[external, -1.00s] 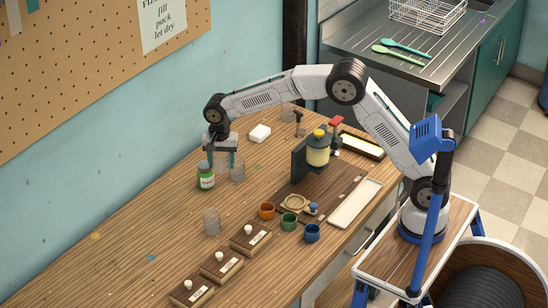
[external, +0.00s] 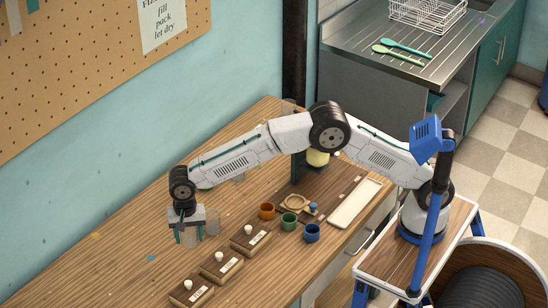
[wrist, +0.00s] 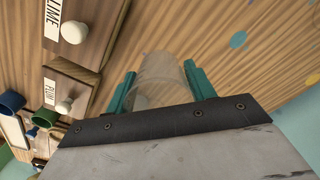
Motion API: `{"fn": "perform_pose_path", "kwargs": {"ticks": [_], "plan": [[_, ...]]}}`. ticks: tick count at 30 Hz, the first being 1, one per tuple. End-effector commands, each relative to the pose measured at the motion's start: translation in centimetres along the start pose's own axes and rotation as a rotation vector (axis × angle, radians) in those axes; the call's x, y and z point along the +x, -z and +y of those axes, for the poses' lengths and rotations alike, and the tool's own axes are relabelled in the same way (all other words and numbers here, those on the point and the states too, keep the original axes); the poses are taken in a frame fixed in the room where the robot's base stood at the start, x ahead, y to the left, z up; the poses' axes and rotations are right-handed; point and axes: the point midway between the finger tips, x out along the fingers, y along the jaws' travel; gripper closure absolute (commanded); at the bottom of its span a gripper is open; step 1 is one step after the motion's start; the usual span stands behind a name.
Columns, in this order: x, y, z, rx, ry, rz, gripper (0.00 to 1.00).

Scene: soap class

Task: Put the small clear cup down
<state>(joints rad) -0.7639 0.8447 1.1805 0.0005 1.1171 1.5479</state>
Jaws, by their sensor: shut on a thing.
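My gripper (external: 190,235) is low over the near left part of the wooden table, its teal fingers shut around a small clear cup (external: 190,238). In the wrist view the clear cup (wrist: 162,72) shows between the two fingers, its wall see-through against the wood. I cannot tell whether its base touches the table. Another clear cup (external: 212,226) stands just right of the fingers in the external view, very close to my gripper.
Wooden blocks with white knobs stand nearby; two labelled ones, LIME (wrist: 85,25) and PLUM (wrist: 62,100), show in the wrist view. Orange (external: 267,210), green (external: 289,221) and blue (external: 312,232) cups stand farther right. The table to the left (external: 110,265) is mostly clear.

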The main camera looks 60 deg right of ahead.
Motion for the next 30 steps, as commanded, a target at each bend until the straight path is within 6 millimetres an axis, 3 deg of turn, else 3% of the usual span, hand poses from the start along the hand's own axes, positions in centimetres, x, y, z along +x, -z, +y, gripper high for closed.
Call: {"fn": "perform_pose_path", "kwargs": {"ticks": [15, 25, 26, 27, 28, 30], "plan": [[5.7, 0.1, 0.0, 0.0, 0.0, 0.0, 0.67], [6.0, 0.1, 0.0, 0.0, 0.0, 0.0, 0.67], [6.0, 0.1, 0.0, 0.0, 0.0, 0.0, 0.43], [6.0, 0.1, 0.0, 0.0, 0.0, 0.0, 0.32], [6.0, 0.1, 0.0, 0.0, 0.0, 0.0, 0.24], [6.0, 0.1, 0.0, 0.0, 0.0, 0.0, 0.24]]}}
